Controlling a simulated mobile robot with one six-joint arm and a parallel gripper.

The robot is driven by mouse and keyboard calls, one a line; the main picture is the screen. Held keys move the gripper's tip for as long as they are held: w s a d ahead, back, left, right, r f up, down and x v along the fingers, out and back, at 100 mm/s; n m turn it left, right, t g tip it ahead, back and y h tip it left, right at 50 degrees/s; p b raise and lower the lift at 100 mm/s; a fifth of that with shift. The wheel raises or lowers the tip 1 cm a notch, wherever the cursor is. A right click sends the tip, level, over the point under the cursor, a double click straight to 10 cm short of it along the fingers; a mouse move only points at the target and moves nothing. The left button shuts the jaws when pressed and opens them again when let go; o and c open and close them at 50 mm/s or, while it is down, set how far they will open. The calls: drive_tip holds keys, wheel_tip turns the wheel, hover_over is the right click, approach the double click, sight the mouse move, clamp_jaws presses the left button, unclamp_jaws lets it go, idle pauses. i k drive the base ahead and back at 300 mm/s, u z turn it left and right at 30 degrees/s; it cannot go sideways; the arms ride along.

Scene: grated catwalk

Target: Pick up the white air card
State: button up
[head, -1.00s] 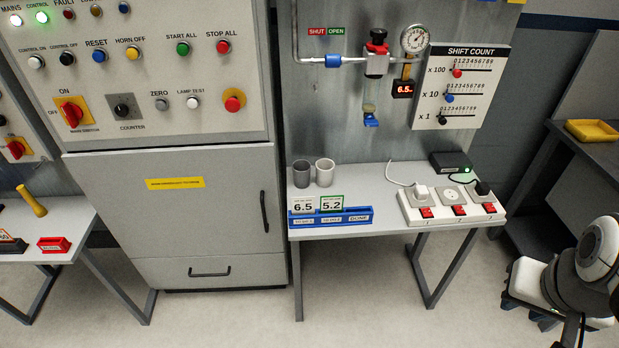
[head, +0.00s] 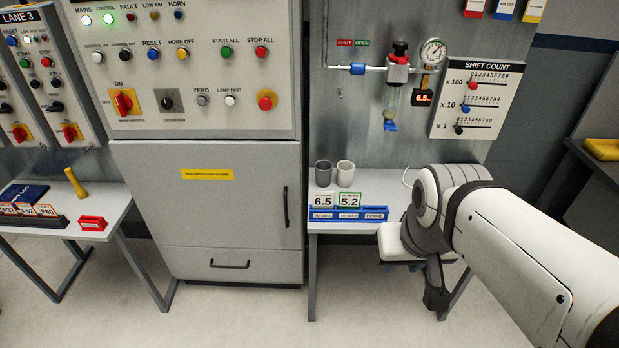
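A blue rack (head: 348,215) stands at the front edge of the small table in the head view. The small print on both cards is too small to read. My gripper (head: 393,246) is in front of the table, right of the rack and apart from the cards. Its fingertips do not show clearly, so I cannot tell open from shut. My arm hides the table's right part.
A dark grey cup (head: 323,173) and a light cup (head: 345,173) stand behind the cards. A gauge (head: 433,51) and the shift count board (head: 476,99) are on the wall. A grey cabinet (head: 225,215) stands left of the table. The floor in front is clear.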

sight(321, 200)
drive_tip(key=z, duration=0.05)
drive_tip(key=i, duration=1)
drive_tip(key=u, duration=0.05)
